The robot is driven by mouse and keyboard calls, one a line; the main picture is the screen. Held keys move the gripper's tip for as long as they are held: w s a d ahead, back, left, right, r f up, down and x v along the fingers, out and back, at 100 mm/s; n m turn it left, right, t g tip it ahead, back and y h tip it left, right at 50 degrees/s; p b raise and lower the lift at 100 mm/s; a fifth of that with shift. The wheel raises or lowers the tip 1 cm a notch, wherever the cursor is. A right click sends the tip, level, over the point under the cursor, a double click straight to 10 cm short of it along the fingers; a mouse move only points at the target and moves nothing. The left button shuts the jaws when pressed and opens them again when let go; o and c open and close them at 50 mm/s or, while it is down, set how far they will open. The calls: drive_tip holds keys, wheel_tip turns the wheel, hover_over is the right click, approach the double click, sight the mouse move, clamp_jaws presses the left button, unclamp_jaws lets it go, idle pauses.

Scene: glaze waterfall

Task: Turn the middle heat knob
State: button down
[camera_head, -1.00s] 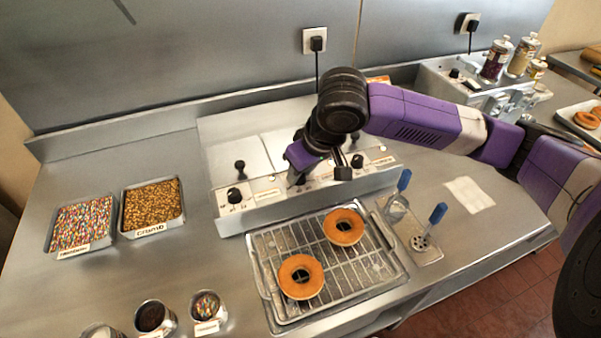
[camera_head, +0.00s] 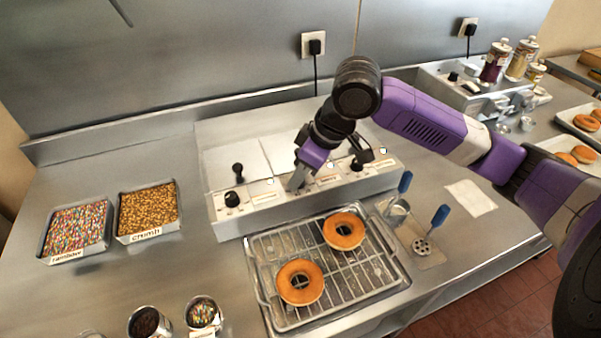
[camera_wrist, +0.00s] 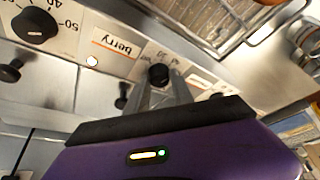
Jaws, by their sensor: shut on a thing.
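The middle heat knob (camera_wrist: 158,74) is a small black dial on the sloping front panel of the warmer (camera_head: 295,200). In the wrist view it sits between my two fingertips, with scale marks around it. In the head view my gripper hides it. My gripper (camera_head: 296,185) points down at the panel and is shut on the knob. It also shows in the wrist view (camera_wrist: 163,84), with a "berry" label (camera_wrist: 118,49) beside it. The left knob (camera_head: 232,199) and the right knob (camera_head: 356,164) stand clear of the fingers.
Black lid handles (camera_head: 238,168) stick up behind the knobs. A wire rack (camera_head: 290,240) with two ring doughnuts (camera_head: 300,282) lies just in front of the panel. Blue-handled tools (camera_head: 437,217) stand at its right. Topping trays (camera_head: 148,210) are at the left.

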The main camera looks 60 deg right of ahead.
drive_tip(key=shift+s+f, duration=0.1)
drive_tip(key=c, duration=1.1)
unclamp_jaws()
drive_tip(key=shift+v, duration=3.9)
